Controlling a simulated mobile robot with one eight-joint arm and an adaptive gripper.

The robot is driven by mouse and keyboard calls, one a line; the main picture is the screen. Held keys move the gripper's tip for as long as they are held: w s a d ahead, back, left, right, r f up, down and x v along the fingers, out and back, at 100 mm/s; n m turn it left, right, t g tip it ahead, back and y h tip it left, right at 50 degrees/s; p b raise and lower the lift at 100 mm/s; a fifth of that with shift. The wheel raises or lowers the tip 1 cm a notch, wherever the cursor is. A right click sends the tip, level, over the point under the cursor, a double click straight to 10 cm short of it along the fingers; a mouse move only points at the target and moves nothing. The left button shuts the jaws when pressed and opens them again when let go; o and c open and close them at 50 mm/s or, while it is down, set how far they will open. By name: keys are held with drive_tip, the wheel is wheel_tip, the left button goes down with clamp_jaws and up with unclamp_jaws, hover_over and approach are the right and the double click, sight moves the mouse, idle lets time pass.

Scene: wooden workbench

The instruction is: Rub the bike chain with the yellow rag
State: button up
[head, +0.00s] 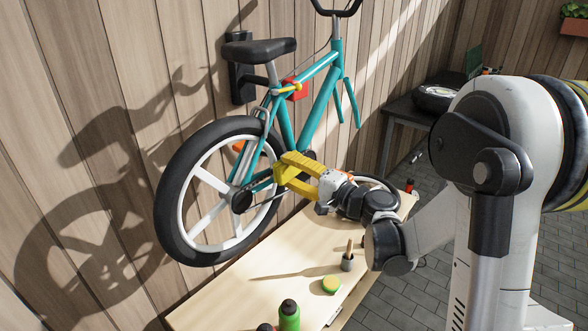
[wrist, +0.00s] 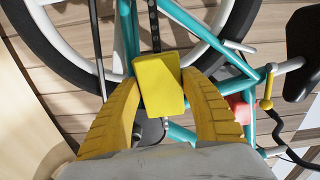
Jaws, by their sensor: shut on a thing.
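The teal bike (head: 322,85) is held at a dark wall mount above the workbench, with its rear wheel towards the left. Its dark chain (head: 263,195) runs from the rear hub to the crank. My gripper (head: 290,172) has yellow fingers and is beside the chain area. In the wrist view, my gripper (wrist: 162,98) is shut on the yellow rag (wrist: 159,83), which looks like a flat block between the fingertips. The chain (wrist: 153,25) shows above the rag and runs behind it. The rag overlaps the chain; I cannot tell whether they touch.
The wheel (head: 168,190) and frame crowd my gripper. A dark table (head: 402,108) stands at the back.

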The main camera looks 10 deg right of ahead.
sight(248, 187)
drive_tip(key=shift+s+a+b, duration=0.2)
drive_tip(key=shift+s+a, duration=1)
drive_tip(key=shift+a, duration=0.45)
drive_tip(key=shift+s+a+b, duration=0.25)
drive_tip(key=shift+s+a, duration=0.95)
drive_tip(key=shift+a, duration=0.5)
drive_tip(key=shift+s+a+b, duration=0.2)
drive_tip(key=shift+s+a, duration=1)
drive_tip(key=shift+a, duration=0.45)
drive_tip(key=shift+w, duration=0.1)
drive_tip(key=shift+w+d+b, duration=0.25)
drive_tip(key=shift+w+d, duration=1.15)
drive_tip(key=shift+d, duration=0.55)
drive_tip(key=shift+w+d+b, duration=0.25)
drive_tip(key=shift+w+d, duration=1.15)
drive_tip(key=shift+d, duration=0.5)
drive_tip(key=shift+w+d+b, duration=0.25)
drive_tip(key=shift+w+d, duration=1.15)
drive_tip(key=shift+d, duration=0.55)
drive_tip(key=v, duration=0.6)
